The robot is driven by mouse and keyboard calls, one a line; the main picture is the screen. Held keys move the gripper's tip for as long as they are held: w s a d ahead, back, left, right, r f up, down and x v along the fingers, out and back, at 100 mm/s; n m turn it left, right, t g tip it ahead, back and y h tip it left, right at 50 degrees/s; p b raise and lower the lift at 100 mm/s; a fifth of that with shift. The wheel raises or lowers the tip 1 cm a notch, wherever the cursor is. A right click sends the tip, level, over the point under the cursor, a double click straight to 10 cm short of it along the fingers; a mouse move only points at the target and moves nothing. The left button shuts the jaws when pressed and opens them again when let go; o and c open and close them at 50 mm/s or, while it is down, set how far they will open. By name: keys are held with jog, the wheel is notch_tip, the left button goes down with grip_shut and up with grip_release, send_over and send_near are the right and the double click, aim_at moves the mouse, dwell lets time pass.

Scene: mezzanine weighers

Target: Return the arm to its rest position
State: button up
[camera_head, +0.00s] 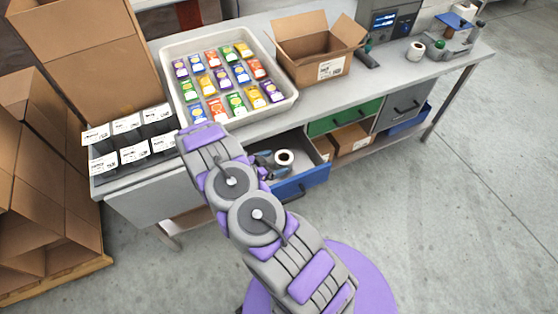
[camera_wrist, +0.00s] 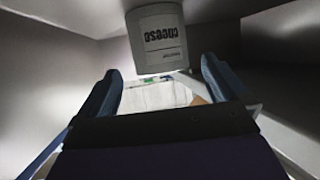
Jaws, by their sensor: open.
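My arm (camera_head: 255,215) reaches forward from my purple base to the bench front. My gripper (camera_wrist: 160,68) is open, with a dark blue finger on each side of the wrist view.
On the bench (camera_head: 400,85) are a tray (camera_head: 172,70) of coloured packets, an open carton (camera_head: 303,68) and black bins (camera_head: 135,155). Tall cardboard boxes (camera_head: 85,50) stand at left. The floor (camera_head: 440,210) at right is clear.

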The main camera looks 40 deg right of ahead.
jog(key=shift+f+v, duration=0.2)
jog(key=shift+v, duration=1.5)
